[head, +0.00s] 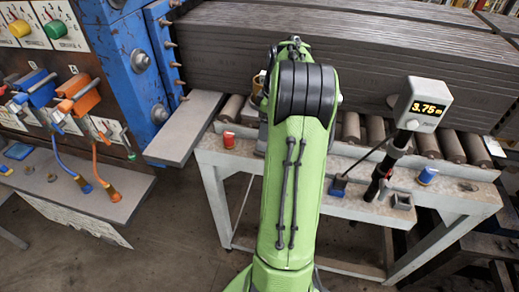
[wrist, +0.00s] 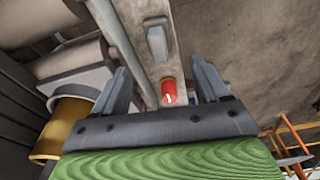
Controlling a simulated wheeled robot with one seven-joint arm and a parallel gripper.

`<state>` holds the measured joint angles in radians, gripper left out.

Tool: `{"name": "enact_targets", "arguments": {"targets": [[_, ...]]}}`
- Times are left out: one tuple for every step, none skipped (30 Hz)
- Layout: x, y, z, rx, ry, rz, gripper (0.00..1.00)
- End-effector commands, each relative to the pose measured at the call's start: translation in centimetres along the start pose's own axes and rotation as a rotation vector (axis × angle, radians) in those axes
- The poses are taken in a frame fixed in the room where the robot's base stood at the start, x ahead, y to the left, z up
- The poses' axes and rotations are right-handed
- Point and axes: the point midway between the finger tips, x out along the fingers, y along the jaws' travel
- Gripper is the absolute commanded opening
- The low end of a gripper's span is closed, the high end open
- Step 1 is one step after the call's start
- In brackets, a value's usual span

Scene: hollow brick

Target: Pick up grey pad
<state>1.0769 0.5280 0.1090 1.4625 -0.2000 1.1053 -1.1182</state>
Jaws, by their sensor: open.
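The grey pad (wrist: 157,43) is a small light-grey block with rounded edges on the narrow ledge in the wrist view. It lies beyond my fingertips, near the top of that view. In the head view my green arm seems to hide it. My gripper (wrist: 161,78) is open, with its two dark fingers spread. It is empty. A red cylinder (wrist: 168,91) with a white mark shows between the fingers on the same ledge, nearer than the pad; whether it touches a finger I cannot tell.
The ledge (head: 300,175) runs in front of rollers (head: 428,142) and stacked grey slabs (head: 400,50). A lever panel (head: 60,90) is left.

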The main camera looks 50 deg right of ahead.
Motion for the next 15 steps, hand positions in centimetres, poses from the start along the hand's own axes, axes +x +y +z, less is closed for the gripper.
{"name": "enact_targets", "arguments": {"targets": [[1.7, -0.1, 0.0, 0.000, -0.001, -0.006, 0.74], [2.4, -0.1, 0.0, 0.000, -0.001, -0.005, 0.74], [3.2, -0.1, 0.0, 0.000, -0.001, -0.005, 0.74], [3.7, -0.1, 0.0, -0.001, 0.000, -0.004, 0.74], [4.1, -0.1, 0.0, -0.001, 0.000, -0.004, 0.74], [4.5, -0.1, 0.0, 0.000, 0.000, -0.003, 0.74], [4.7, -0.1, 0.0, 0.000, 0.000, -0.002, 0.74], [5.0, -0.1, 0.0, 0.000, 0.000, -0.002, 0.74], [5.5, -0.1, 0.0, 0.001, 0.000, -0.002, 0.74], [6.1, -0.2, 0.0, 0.000, 0.000, -0.003, 0.74], [6.7, -0.3, 0.1, 0.000, -0.001, -0.005, 0.74], [7.5, -0.3, 0.1, 0.001, -0.001, -0.005, 0.74], [8.1, -0.4, 0.1, 0.000, 0.000, -0.004, 0.74], [8.7, -0.4, 0.1, 0.000, 0.000, -0.005, 0.74], [9.3, -0.3, 0.1, 0.001, 0.000, -0.003, 0.74]]}}
